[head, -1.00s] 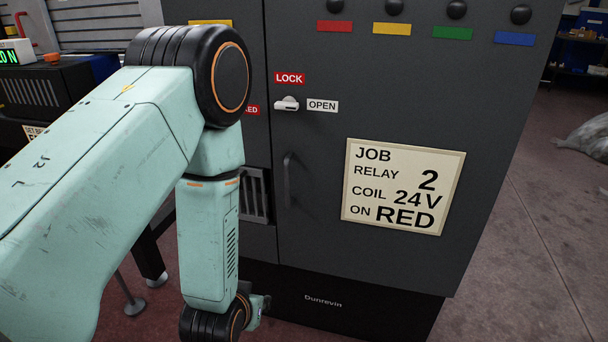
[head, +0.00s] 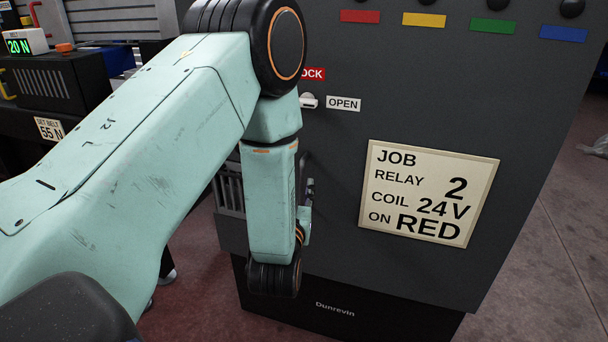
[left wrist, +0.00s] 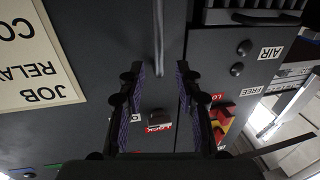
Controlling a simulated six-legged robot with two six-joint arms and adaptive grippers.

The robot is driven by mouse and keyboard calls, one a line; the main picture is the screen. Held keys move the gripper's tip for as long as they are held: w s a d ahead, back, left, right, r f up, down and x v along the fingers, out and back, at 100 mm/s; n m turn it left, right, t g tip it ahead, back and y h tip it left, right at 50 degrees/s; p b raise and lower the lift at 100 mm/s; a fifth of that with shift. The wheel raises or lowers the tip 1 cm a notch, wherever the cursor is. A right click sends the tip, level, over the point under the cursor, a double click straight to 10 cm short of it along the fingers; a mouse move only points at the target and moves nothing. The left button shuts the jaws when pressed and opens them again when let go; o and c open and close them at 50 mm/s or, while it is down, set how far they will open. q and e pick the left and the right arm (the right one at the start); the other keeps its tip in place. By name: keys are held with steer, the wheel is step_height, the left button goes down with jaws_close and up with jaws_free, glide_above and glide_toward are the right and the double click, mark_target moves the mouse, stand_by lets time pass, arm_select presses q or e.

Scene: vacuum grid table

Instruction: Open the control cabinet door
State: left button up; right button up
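The dark grey control cabinet door (head: 330,235) is shut. Its vertical bar handle (left wrist: 158,35) shows in the left wrist view, which is upside down; in the head view my arm mostly hides it. My left gripper (head: 308,205) is by the handle, partly hidden by my arm. In the left wrist view its fingers (left wrist: 160,70) are apart, with the handle's end between the tips; I cannot tell the depth. My right gripper is not in view.
A job sign (head: 428,195) is on the door, with coloured labels above. A black plinth (head: 350,310) is under the cabinet. A dark bench machine (head: 60,85) stands at the left.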

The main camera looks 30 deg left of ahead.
mark_target(301, 176)
arm_select(q)
steer(key=b+x, duration=0.1)
steer(key=x, duration=0.4)
steer(key=shift+f, duration=0.1)
steer(key=shift+w+a, duration=0.15)
steer(key=shift+w, duration=0.4)
steer(key=shift+c, duration=0.7)
jaws_close()
